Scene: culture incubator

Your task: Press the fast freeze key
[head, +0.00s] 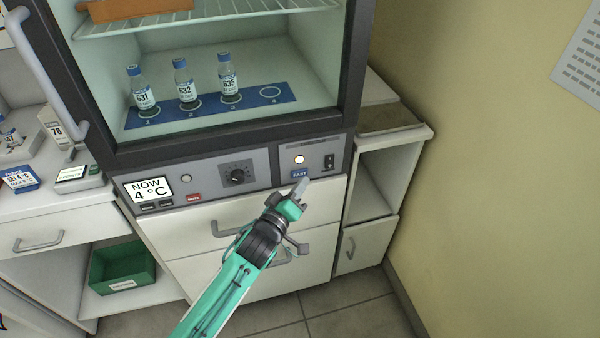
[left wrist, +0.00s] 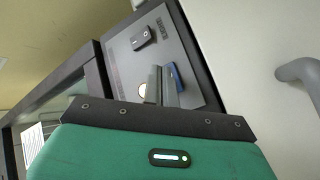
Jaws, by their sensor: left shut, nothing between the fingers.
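The fast freeze key is the small blue key (head: 299,173) labelled FAST on the right part of the incubator's control panel, below a lit round lamp (head: 300,159). In the left wrist view the blue key (left wrist: 174,76) shows just beside the fingertips. My left gripper (head: 303,184) is shut and empty, its tips at the lower edge of the key. In the left wrist view the shut fingers (left wrist: 161,82) point at the panel and partly cover the lamp. I cannot tell whether the tips touch the key. My right gripper is not in view.
A black rocker switch (head: 329,161) sits right of the lamp. A dial (head: 238,176), a red key (head: 193,197) and a display reading NOW 4 °C (head: 148,189) are to the left. Several bottles stand inside the incubator above. Drawers with handles lie below the panel.

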